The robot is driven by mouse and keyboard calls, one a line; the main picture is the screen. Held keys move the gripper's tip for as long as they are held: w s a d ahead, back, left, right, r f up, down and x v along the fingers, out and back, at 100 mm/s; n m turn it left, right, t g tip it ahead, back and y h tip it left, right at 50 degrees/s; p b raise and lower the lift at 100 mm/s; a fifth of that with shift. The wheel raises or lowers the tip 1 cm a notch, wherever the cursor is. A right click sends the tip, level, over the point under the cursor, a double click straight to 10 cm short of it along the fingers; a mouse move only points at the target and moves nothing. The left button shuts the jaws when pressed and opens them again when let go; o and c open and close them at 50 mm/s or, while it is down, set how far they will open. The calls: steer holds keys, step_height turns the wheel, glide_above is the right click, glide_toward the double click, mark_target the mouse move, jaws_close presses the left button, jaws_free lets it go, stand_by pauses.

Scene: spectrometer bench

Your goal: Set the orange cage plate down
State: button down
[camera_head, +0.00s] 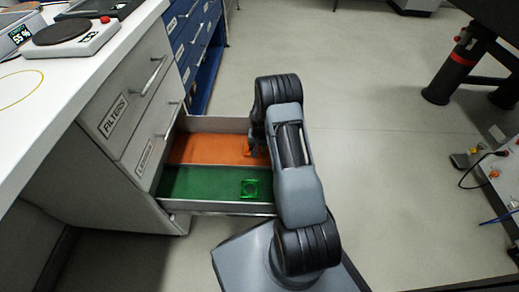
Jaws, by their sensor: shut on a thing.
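An open drawer (222,208) has an orange-lined compartment (205,150) at the back and a green-lined compartment (205,184) at the front. My gripper (255,150) is over the right end of the orange compartment, partly hidden by my arm. It is shut on the orange cage plate (247,152), which shows only as a small orange piece at the fingers. I cannot tell whether the plate touches the drawer floor. A green cage plate (250,188) lies in the green compartment.
The white cabinet with a drawer labelled FILTERS (114,115) stands left under a white bench top (60,90). A blue drawer cabinet (195,45) is behind it. Black table legs (462,62) stand at the upper right. The floor (385,150) right of my arm is clear.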

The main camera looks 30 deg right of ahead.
steer(key=shift+f, duration=0.1)
steer(key=c, duration=1)
jaws_free()
steer(key=shift+c, duration=0.2)
